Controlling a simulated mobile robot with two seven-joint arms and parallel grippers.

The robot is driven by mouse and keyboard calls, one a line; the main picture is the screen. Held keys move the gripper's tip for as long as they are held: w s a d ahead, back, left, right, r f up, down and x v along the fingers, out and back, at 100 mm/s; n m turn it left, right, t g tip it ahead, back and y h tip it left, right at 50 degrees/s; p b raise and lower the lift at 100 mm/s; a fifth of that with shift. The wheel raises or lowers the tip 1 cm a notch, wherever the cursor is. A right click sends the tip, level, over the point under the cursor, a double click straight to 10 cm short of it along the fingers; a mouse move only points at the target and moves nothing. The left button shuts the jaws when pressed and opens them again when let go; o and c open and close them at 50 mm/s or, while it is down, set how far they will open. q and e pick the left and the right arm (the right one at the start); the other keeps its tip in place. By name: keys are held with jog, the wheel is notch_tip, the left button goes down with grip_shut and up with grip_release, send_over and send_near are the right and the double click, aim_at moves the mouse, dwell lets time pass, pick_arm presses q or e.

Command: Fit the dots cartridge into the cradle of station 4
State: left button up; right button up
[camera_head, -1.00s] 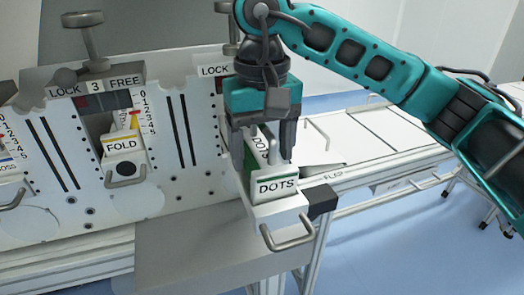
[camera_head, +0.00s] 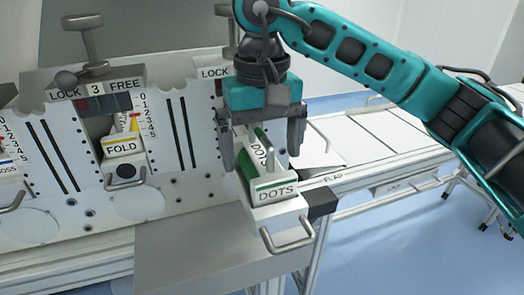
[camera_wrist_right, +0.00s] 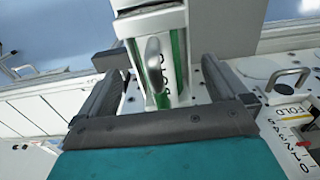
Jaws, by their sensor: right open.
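The dots cartridge (camera_head: 274,192) is a white block with green edges and a DOTS label on its front. It sits in the pulled-out cradle (camera_head: 283,212) at the right end of the machine. An upright handle stands on its top. My right gripper (camera_head: 262,158) is open, its fingers spread on either side of the cartridge and apart from the handle. In the right wrist view the cartridge (camera_wrist_right: 178,75) and its handle lie between the open fingers (camera_wrist_right: 163,82). The cartridge's underside is hidden in the cradle. My left gripper is not in view.
The FOLD cartridge (camera_head: 122,150) sits in station 3 to the left, under a LOCK 3 FREE plate (camera_head: 97,90). A white conveyor table (camera_head: 375,140) extends to the right.

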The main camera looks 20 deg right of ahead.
notch_tip(320, 180, up, 11)
jog(key=shift+f+p, duration=0.15)
jog(key=shift+p, duration=0.75)
